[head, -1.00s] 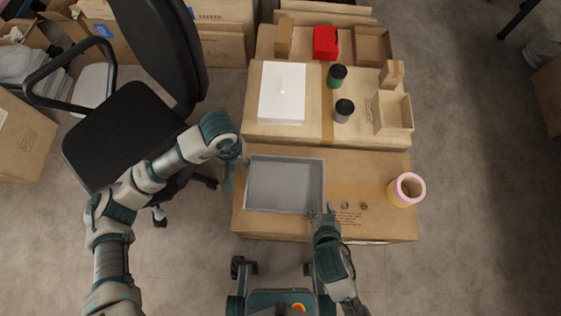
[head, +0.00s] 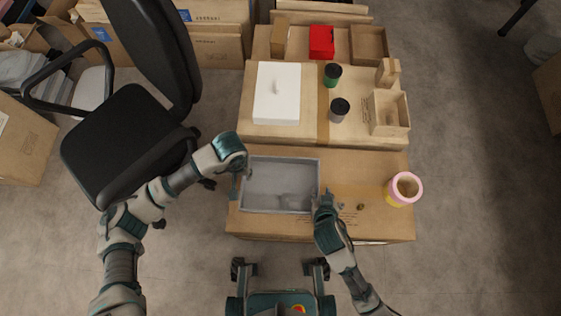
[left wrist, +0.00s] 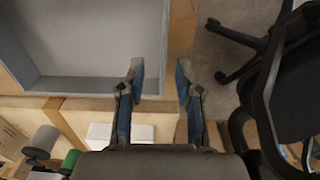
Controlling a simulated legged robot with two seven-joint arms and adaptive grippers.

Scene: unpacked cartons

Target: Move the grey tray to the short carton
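The grey tray (head: 268,180) is shallow and rectangular, and shows over the left part of the near carton (head: 375,170). I cannot tell whether it touches the carton. My left gripper (head: 242,176) is at the tray's left edge. In the left wrist view its fingers (left wrist: 160,80) are apart, with the wall of the tray (left wrist: 85,85) between them. My right gripper (head: 323,196) is at the tray's right edge, its fingers too small to read. A second carton (head: 320,132) adjoins behind. I cannot tell which carton is shorter.
A pink and yellow roll (head: 404,190) stands on the near carton's right. An office chair (head: 125,145) is close at left.

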